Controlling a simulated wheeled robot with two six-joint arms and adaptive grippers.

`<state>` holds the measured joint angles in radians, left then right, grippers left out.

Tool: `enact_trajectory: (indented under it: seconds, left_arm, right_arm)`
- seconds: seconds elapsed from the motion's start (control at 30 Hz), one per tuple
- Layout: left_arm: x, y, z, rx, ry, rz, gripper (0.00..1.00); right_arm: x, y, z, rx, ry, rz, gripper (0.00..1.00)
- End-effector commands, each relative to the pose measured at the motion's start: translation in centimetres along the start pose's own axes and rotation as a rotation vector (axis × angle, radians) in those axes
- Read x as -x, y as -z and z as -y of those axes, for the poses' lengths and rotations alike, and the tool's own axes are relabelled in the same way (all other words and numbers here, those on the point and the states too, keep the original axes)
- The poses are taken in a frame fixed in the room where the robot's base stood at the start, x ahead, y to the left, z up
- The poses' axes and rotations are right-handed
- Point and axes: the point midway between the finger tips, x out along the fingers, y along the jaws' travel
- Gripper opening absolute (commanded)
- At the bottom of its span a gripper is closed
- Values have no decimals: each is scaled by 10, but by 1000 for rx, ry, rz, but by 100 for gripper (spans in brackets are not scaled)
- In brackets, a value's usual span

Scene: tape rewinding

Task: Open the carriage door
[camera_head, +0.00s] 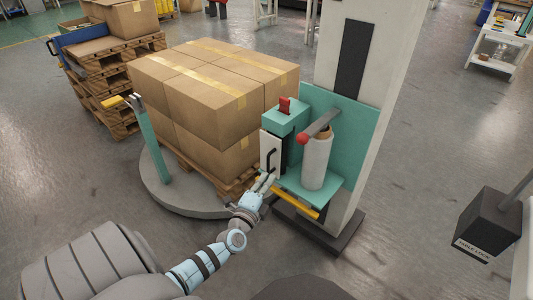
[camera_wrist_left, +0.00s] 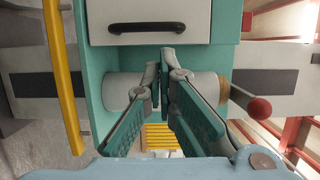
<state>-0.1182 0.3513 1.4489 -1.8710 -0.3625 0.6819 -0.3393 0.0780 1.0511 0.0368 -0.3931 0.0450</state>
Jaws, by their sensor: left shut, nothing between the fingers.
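The carriage door is a white panel (camera_head: 266,145) with a black bar handle (camera_head: 272,159) on the teal carriage. It looks closed against the carriage. In the left wrist view the door (camera_wrist_left: 195,22) and its handle (camera_wrist_left: 147,27) show at the top. My left gripper (camera_head: 266,181) is just below the door in the head view, with its fingers shut and empty. In the left wrist view its fingertips (camera_wrist_left: 165,62) lie beyond the door's edge, apart from the handle. My right gripper is not in view.
A white film roll (camera_head: 317,162) stands on the carriage beside a lever with a red knob (camera_head: 302,138). A yellow bar (camera_head: 296,203) runs along the carriage's lower edge. Stacked cartons (camera_head: 205,95) on a pallet stand close left on a round turntable (camera_head: 185,208).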

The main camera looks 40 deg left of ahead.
Motion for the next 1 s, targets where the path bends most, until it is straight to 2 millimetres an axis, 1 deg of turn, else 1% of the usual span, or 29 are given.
enact_trajectory:
  seconds: [0.03, 0.2, 0.3, 0.4, 0.53, 0.83, 0.93, 1.0]
  left_arm:
    - [-10, 0, 0, -1, 2, 1, 0]
    - [-44, 0, -2, 0, 0, 2, 0]
    - [-60, 0, -2, 1, -2, 2, 0]
    - [-69, 0, -2, 1, -2, 2, 0]
    - [-74, 0, -2, 1, -4, 1, 0]
    - [-74, -1, -1, 1, -4, 2, 0]
    - [-73, -4, -1, 0, -3, 7, 0]
    - [-70, -11, -1, 0, -4, 15, 0]
  right_arm:
    - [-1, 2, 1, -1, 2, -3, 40]
    - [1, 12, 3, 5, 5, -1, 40]
    - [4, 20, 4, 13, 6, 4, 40]
    - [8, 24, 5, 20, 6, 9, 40]
    - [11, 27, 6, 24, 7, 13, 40]
    - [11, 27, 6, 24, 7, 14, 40]
    - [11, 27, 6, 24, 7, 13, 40]
    - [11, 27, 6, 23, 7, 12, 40]
